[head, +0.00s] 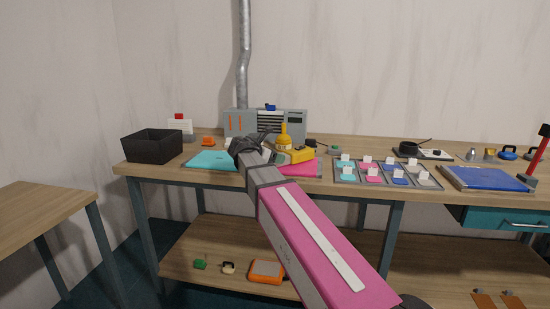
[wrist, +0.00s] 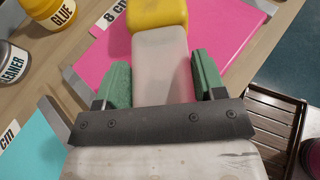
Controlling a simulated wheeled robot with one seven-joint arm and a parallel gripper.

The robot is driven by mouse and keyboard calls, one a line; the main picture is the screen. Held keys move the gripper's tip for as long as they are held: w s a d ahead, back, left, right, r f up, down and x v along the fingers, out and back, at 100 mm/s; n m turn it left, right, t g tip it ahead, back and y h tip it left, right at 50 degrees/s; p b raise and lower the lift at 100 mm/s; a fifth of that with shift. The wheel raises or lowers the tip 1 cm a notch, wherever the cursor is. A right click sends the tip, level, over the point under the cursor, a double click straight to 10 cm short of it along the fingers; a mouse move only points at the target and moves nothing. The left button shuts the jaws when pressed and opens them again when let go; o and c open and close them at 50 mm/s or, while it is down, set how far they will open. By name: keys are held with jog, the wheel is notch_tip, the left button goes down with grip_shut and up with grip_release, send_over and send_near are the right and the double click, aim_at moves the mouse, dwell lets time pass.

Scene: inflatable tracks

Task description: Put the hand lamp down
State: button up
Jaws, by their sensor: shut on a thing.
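My gripper (wrist: 163,84) is shut on the hand lamp, its green pads on either side of the pale body (wrist: 162,60). The lamp's yellow end (wrist: 158,14) points away from the gripper, over the pink mat (wrist: 218,22). In the head view a yellow part, likely the lamp (head: 300,154), shows just right of my wrist, above the pink mat (head: 299,170). My wrist hides most of the gripper there. I cannot tell whether the lamp touches the mat.
A teal mat (head: 208,161) lies left of the pink one. A glue container (wrist: 50,12) and a cleaner container (wrist: 12,66) stand close to the left. A black bin (head: 151,147) is at the bench's left end; a compartment tray (head: 387,184) is right of the mats.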

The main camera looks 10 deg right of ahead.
jog(key=o, duration=0.7)
jog(key=shift+f, duration=0.15)
jog(key=o, duration=0.5)
jog(key=shift+c, duration=0.2)
